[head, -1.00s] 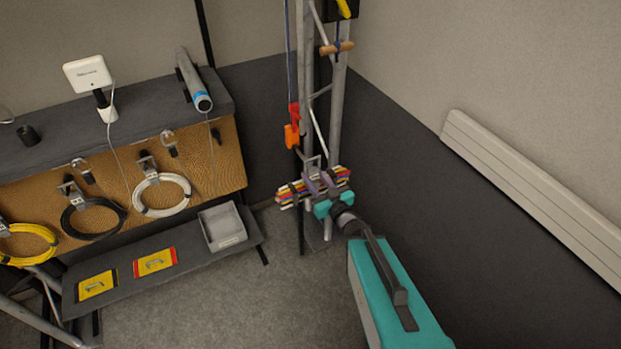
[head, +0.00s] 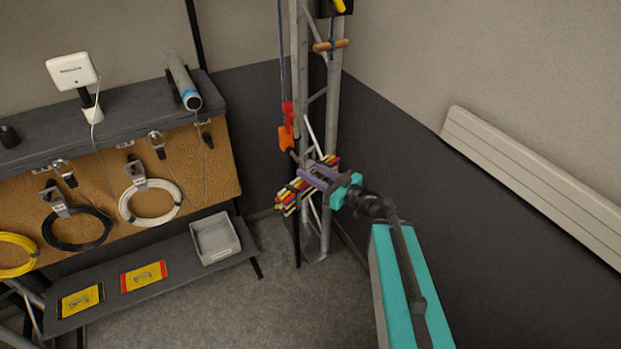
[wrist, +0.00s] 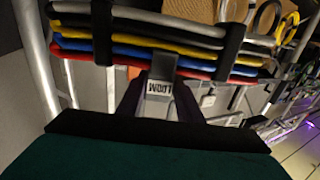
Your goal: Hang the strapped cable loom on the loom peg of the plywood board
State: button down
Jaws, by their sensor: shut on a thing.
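The strapped cable loom (head: 291,198) is a bundle of red, yellow, white, blue and black cables. My gripper (head: 318,178) is shut on it in front of the truss tower, and the bundle slants. In the wrist view the loom (wrist: 140,48) lies across the top with black straps around it, and a tag marked LOOM (wrist: 158,87) shows upside down between my fingers. The plywood board (head: 215,165) is at left, under a dark shelf, apart from the loom. It carries several hooks and coiled cables; I cannot tell which hook is the loom peg.
Yellow (head: 30,270), black (head: 60,246) and white (head: 124,205) coils hang on the board. A grey bin (head: 216,240) stands on the lower shelf. The truss (head: 333,110) and an orange hook (head: 285,138) are close to the loom. Floor in front of the shelf is open.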

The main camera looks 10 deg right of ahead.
jog(key=shift+s+d+f+n+g+y+b, duration=0.2)
jog(key=shift+s+n+g+y+b, duration=0.25)
jog(key=shift+s+b, duration=0.3)
jog(key=s+n+g+y+b, duration=0.1)
jog(key=s+d+f+n+g+y+b, duration=0.1)
jog(key=b, duration=0.1)
jog(key=shift+s+d+f+g, duration=0.15)
jog(key=shift+s+g, duration=0.1)
jog(key=shift+s, duration=0.1)
